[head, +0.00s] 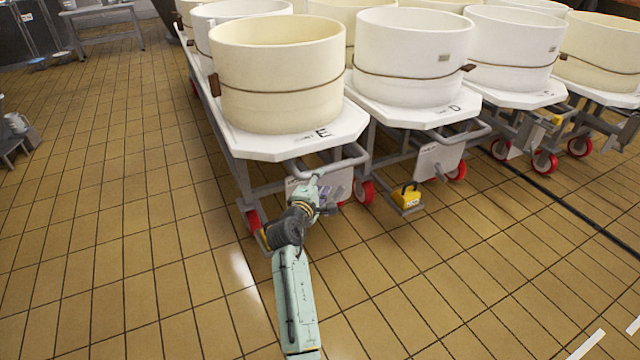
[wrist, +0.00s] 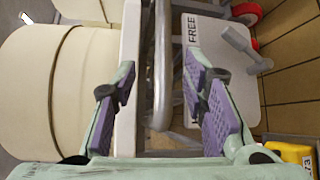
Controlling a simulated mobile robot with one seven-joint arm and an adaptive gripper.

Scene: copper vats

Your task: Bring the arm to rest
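My arm (head: 297,290) reaches forward over the floor to the front of the cart marked E (head: 250,150). My gripper (head: 328,188) is at that cart's front end, near its grey handle bar (head: 325,164). In the wrist view my gripper (wrist: 165,97) is open, with its two purple-padded fingers wide apart and nothing held. The grey bar (wrist: 162,70) shows in the gap between the fingers. I cannot tell whether it lies between the pads or beyond them.
The cart carries a large cream vat (head: 277,85). A cart marked D (head: 425,115) with a white vat (head: 412,60) stands close on the right. A yellow block (head: 406,195) sits low at its front. A sign reading FREE (wrist: 193,30) is near my gripper.

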